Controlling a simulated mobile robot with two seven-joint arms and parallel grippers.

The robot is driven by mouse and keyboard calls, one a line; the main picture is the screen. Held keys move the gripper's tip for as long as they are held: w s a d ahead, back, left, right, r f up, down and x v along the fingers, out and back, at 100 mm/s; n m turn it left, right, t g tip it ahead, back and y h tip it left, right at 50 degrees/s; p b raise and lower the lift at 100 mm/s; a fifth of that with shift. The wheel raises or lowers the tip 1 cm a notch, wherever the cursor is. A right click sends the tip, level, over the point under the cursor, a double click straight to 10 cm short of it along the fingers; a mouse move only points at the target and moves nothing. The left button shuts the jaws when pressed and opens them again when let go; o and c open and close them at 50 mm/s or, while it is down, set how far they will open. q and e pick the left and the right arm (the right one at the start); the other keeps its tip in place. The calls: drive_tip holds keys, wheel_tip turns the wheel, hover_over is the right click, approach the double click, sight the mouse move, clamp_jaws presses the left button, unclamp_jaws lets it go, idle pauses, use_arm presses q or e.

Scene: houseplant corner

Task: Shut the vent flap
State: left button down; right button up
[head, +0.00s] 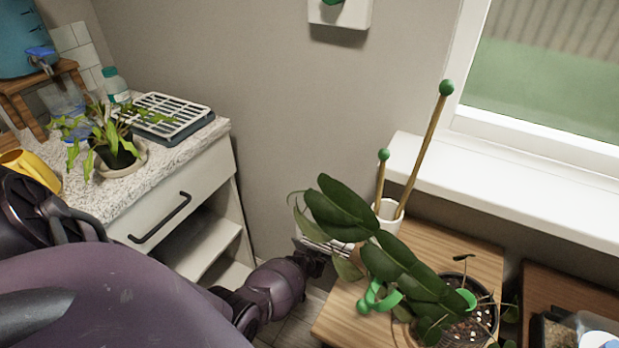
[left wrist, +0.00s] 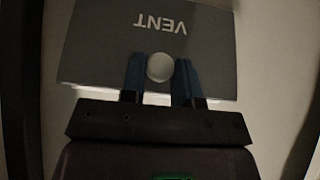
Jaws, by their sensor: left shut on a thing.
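The vent flap (left wrist: 100,45) is a grey plate marked VENT, upside down in the left wrist view. It has a round pale knob (left wrist: 160,67). My left gripper (left wrist: 160,80) is shut on this knob, with one blue finger on each side. In the head view my left gripper (head: 316,260) reaches low towards the wall, between the cabinet and the wooden plant table. A pale slatted piece (head: 328,246) shows there, partly hidden by leaves; I cannot tell how far the flap stands open. My right gripper is not in view.
A large-leaved plant (head: 340,208) on the wooden table (head: 345,318) hangs close to my left gripper. A white pot with two green-tipped sticks (head: 388,218) stands behind it. A cabinet (head: 180,205) with a drawer handle and open shelves stands left.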

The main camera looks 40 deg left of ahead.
use_arm(q)
drive_tip(key=shift+w+r, duration=0.25)
drive_tip(key=shift+w, duration=0.05)
drive_tip(key=shift+w+a+r, duration=0.15)
drive_tip(key=shift+w+r, duration=0.1)
drive_tip(key=shift+w, duration=0.15)
drive_tip(key=shift+w+a+r, duration=0.15)
drive_tip(key=shift+w+r, duration=0.1)
drive_tip(key=shift+w, duration=0.4)
drive_tip(key=shift+w+a+r, duration=0.15)
drive_tip(key=shift+w+r, duration=0.05)
drive_tip(key=shift+w, duration=0.4)
drive_tip(key=shift+w+r, duration=0.25)
drive_tip(key=c, duration=0.9)
unclamp_jaws()
drive_tip(key=shift+o, duration=0.2)
